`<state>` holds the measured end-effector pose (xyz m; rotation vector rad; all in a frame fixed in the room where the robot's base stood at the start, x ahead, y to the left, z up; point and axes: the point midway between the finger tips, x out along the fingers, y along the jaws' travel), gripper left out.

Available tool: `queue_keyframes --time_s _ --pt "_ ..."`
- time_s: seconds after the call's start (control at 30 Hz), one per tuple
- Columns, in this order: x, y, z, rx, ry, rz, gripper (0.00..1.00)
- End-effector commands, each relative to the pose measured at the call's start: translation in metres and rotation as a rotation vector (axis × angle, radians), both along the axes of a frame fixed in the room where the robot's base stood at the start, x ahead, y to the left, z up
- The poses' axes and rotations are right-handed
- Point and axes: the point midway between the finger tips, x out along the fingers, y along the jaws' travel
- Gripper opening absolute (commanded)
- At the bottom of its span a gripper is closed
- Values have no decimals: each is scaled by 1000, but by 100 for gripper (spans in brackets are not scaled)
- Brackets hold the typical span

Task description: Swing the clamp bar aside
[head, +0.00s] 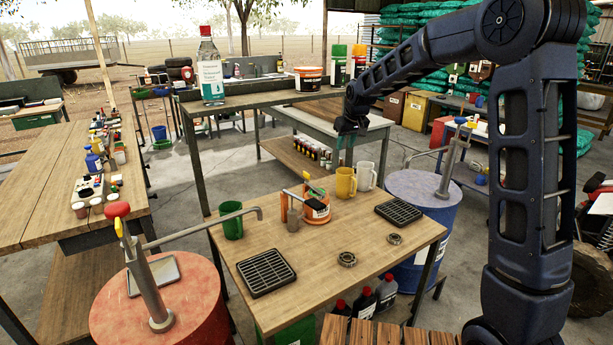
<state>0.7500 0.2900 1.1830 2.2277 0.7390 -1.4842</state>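No part is clearly recognisable as a clamp bar. The nearest match is a dark bar (293,195) slanting across the top of an orange tub (318,217) on the middle wooden table (326,262); its fixing is too small to make out. My gripper (343,158) hangs in the air behind and above this tub, pointing down. Its two teal fingers look apart with nothing between them. It appears clear of the table and of the mugs.
A yellow mug (346,183), white mug (366,176), green mug (231,220) and black grates (266,272) (398,212) share the table. A red drum (190,318) and blue drum (424,190) flank it; their pump spouts reach inward. The table's front middle is fairly clear.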

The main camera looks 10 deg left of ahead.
Motion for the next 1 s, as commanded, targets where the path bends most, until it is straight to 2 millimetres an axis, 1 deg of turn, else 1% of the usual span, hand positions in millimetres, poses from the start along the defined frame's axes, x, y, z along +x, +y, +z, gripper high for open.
queue_keyframes --time_s 0.03,0.1,0.2,0.3,0.4,0.5,0.67,0.77,1.0 --pt "6 20 -12 -1 4 22 33" --pt "13 45 -26 1 4 50 33" --pt "21 77 -46 3 6 84 33" --pt "25 102 -62 6 7 110 33" --pt "28 118 -72 8 7 127 33" --pt "29 126 -78 9 7 136 33" --pt "32 131 -88 9 7 138 33" --pt "35 135 -100 9 8 139 33" --pt "46 145 -138 8 9 138 33"
